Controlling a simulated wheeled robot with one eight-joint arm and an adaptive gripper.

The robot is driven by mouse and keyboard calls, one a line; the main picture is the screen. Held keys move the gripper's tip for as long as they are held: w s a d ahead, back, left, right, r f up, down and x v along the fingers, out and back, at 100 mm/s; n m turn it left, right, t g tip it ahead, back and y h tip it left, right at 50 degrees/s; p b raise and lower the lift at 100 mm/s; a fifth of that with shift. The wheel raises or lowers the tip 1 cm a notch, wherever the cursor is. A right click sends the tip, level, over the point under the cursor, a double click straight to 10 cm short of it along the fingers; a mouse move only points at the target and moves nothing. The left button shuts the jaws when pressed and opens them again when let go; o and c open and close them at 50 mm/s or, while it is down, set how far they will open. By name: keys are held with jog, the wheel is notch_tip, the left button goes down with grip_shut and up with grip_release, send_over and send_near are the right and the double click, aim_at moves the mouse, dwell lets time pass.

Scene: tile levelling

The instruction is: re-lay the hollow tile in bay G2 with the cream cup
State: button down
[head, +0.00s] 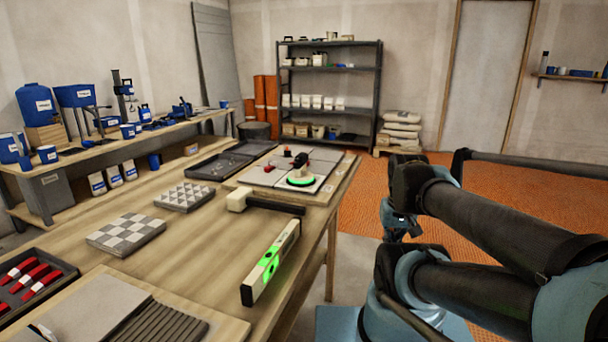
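A suction cup (301,180) with a dark upright handle, a pale body and a bright green ring stands on a grey tile on the tiled panel (322,199) at the table's far end. Whether it is the cream cup is unclear. The panel holds several pale grey tiles; no bay label is legible, so I cannot tell which is G2. Small red pieces (268,168) lie on the tiles. My gripper (402,228) is at the right, beyond the table's edge and apart from the tiles. It is small and dark, partly hidden by my arm; its fingers are unclear.
A pale-headed mallet (237,200) and a green-lit spirit level (271,262) lie near the table's right edge. Patterned tile blocks (126,234), a dark tray (218,166) and a red-handled tool tray (60,277) occupy the left. Orange floor (480,210) is open behind.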

jog(key=shift+w+f, duration=0.2)
jog(key=shift+w, duration=0.25)
